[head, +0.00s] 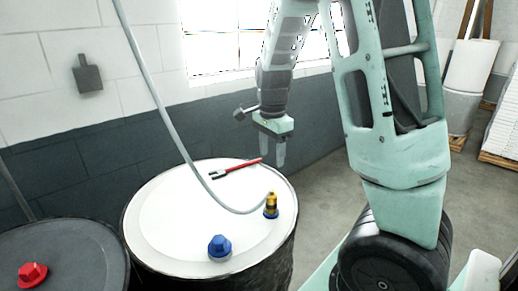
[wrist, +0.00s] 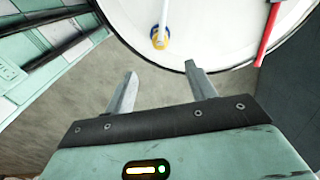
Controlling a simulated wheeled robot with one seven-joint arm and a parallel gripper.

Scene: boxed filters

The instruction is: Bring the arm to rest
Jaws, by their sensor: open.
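My gripper (head: 279,155) hangs beside the right edge of a white-topped drum (head: 165,232), pointing down. In the wrist view its two fingers (wrist: 163,88) are spread apart with only the floor showing between them, so it is open and empty. My arm rises behind it toward the window and comes down at the right.
On the drum lid are a yellow fitting with a hose (head: 271,205), a blue cap (head: 219,247) and a red-handled tool (head: 237,168). A dark drum (head: 70,258) with a red cap (head: 32,274) stands at left. Floor between drum and my body is clear.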

